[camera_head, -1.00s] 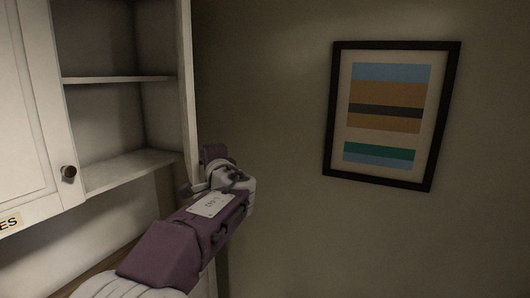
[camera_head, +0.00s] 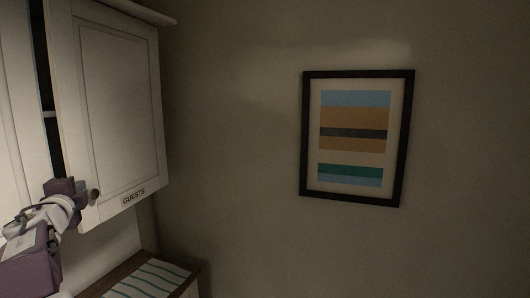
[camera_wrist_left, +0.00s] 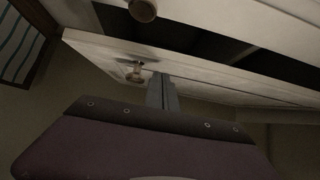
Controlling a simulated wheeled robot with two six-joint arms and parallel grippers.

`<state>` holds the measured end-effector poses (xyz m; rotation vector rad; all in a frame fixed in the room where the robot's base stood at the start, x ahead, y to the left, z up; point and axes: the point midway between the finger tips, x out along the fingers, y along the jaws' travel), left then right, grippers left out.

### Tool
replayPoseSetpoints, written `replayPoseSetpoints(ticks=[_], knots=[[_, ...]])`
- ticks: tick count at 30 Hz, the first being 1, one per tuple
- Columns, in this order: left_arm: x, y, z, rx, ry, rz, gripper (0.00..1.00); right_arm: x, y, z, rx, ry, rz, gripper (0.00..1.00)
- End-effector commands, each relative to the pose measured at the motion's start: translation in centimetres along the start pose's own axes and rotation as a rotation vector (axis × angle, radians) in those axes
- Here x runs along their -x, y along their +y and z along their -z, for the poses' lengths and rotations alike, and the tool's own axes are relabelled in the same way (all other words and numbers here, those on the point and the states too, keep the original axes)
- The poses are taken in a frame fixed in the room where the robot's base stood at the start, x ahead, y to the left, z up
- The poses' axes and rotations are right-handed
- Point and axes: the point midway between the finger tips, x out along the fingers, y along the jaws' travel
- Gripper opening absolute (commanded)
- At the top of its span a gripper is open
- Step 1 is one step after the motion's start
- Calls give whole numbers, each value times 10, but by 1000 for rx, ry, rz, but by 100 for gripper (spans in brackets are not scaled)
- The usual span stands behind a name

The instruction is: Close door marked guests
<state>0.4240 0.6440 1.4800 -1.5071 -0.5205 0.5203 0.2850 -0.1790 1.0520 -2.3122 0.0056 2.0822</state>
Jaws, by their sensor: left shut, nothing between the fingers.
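The white cabinet door marked GUESTS (camera_head: 122,105) stands slightly ajar in the head view, with a dark gap along its left edge. Its label (camera_head: 133,196) is at the lower right and its round knob (camera_head: 93,195) at the lower left. My left gripper (camera_head: 80,189) is shut and empty at the door's lower left corner, beside the knob. In the left wrist view the shut fingers (camera_wrist_left: 162,92) are at the outer face of the door (camera_wrist_left: 215,75), close to its knob (camera_wrist_left: 135,72); I cannot tell if they touch. My right gripper is not in view.
The neighbouring cabinet door (camera_head: 15,110) is at the left edge; its knob (camera_wrist_left: 143,10) shows in the left wrist view. A striped cloth (camera_head: 150,279) lies on a wooden surface below. A framed picture (camera_head: 357,135) hangs on the otherwise bare wall.

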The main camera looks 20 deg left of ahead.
Motion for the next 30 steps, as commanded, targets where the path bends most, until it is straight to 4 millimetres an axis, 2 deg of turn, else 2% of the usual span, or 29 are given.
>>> replayPoseSetpoints(ticks=[1, 6, 12, 26, 30], knots=[[-6, -4, -10, 1, -1, -2, 0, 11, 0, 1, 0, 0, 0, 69], [-17, -2, -31, 1, -1, 0, 0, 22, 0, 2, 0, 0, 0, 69], [-23, 0, -41, 1, 0, 1, 0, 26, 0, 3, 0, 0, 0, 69], [-24, 1, -41, 0, 1, 1, 0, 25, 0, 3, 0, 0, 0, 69], [-28, 2, -30, -1, 5, 1, 0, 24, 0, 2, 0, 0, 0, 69]])
